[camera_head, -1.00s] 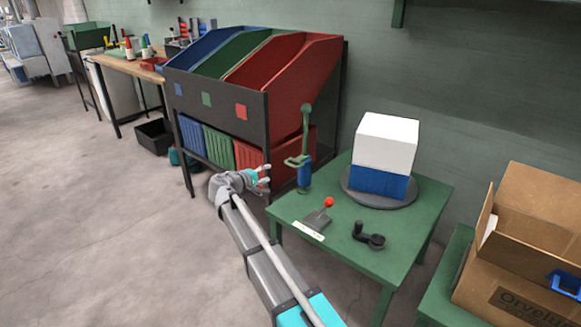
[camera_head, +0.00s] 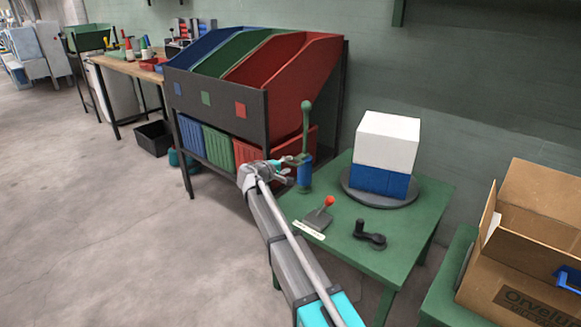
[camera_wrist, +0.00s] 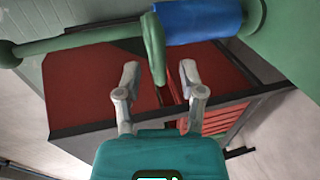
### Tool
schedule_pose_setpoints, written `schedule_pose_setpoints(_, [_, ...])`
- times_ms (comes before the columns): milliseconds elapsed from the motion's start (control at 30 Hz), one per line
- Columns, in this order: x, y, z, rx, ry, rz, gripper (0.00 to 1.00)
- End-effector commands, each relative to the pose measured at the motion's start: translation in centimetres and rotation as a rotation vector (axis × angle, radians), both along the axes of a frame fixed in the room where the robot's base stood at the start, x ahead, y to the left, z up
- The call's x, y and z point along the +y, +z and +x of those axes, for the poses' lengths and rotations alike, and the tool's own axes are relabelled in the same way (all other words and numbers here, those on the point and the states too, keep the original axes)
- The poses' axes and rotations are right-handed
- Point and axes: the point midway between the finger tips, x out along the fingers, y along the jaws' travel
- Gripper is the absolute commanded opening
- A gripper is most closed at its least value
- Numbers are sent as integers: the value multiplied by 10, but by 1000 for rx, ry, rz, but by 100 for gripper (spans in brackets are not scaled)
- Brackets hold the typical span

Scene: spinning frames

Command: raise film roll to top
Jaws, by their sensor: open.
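The film roll is a blue cylinder (camera_head: 304,176) low on an upright green post (camera_head: 306,130) with a round knob on top, at the left back corner of the green table. A green arm (camera_wrist: 153,48) sticks out from just above the roll. In the wrist view the post lies across the picture and the blue roll (camera_wrist: 200,20) is at the top right. My gripper (camera_wrist: 159,73) is open, with the tip of the green arm between its two fingers. Whether they touch it I cannot tell. In the head view my gripper (camera_head: 284,170) is just left of the post.
The green table (camera_head: 340,240) also bears a red-knobbed lever (camera_head: 322,212), a black crank (camera_head: 368,235) and a turntable (camera_head: 380,199) with a white and blue block. Coloured bins (camera_head: 255,90) stand close behind the post. An open carton (camera_head: 520,260) is at the right.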

Motion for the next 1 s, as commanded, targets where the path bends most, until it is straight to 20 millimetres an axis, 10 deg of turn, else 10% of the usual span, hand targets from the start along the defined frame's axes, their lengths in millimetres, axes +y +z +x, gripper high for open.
schedule_pose_setpoints(633, [-14,-6,20,0,1,0,51])
schedule_pose_setpoints(900, [-14,-6,20,0,1,0,3])
schedule_pose_setpoints(1000, [-14,-6,20,0,1,0,0])
